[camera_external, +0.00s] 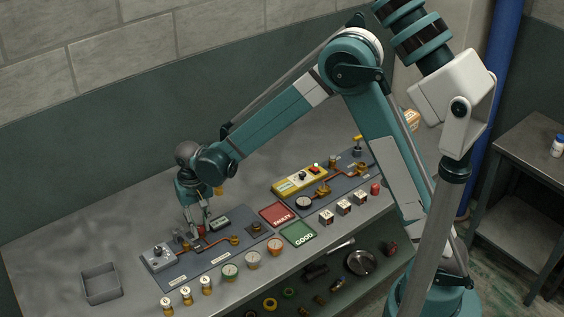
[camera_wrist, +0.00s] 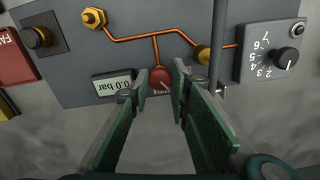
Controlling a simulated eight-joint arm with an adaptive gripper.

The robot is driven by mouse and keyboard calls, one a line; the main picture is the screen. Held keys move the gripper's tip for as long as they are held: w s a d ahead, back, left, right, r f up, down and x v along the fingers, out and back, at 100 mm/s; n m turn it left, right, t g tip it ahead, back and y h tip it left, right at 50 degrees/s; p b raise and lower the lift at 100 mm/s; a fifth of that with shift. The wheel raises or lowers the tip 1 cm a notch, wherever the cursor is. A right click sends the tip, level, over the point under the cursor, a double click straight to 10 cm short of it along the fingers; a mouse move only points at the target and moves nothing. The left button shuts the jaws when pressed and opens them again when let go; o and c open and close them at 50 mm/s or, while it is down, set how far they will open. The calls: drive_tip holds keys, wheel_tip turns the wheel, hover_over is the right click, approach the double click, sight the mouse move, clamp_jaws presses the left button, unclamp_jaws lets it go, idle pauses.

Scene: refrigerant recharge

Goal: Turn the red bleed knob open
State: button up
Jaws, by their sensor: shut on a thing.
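The red bleed knob (camera_wrist: 160,79) shows in the wrist view at the near edge of the dark panel (camera_wrist: 100,62), with a small label in front of it that I cannot fully read. My gripper (camera_wrist: 160,84) has its green fingers on either side of the knob and is shut on it. In the external view my gripper (camera_external: 198,230) points down at the left panel (camera_external: 190,277), and the knob is largely hidden there by the fingers.
Beside the knob are a 0.0 bar display (camera_wrist: 114,83), copper piping (camera_wrist: 157,48), a brass fitting (camera_wrist: 203,54) and a numbered dial box (camera_wrist: 268,52). A grey open bin (camera_external: 100,284) stands at left. Red FAULTY (camera_external: 277,215) and green GOOD (camera_external: 298,234) pads lie to the right.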

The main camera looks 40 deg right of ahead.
sight(200, 228)
drive_tip(key=n+b, duration=0.1)
drive_tip(key=n, duration=0.4)
drive_tip(key=shift+n+b, duration=0.3)
drive_tip(key=shift+b, duration=0.05)
drive_tip(key=n+b, duration=0.1)
drive_tip(key=n, duration=0.4)
drive_tip(key=shift+n, duration=0.3)
drive_tip(key=o, duration=0.9)
drive_tip(key=shift+r, duration=0.15)
drive_tip(key=shift+r, duration=5.9)
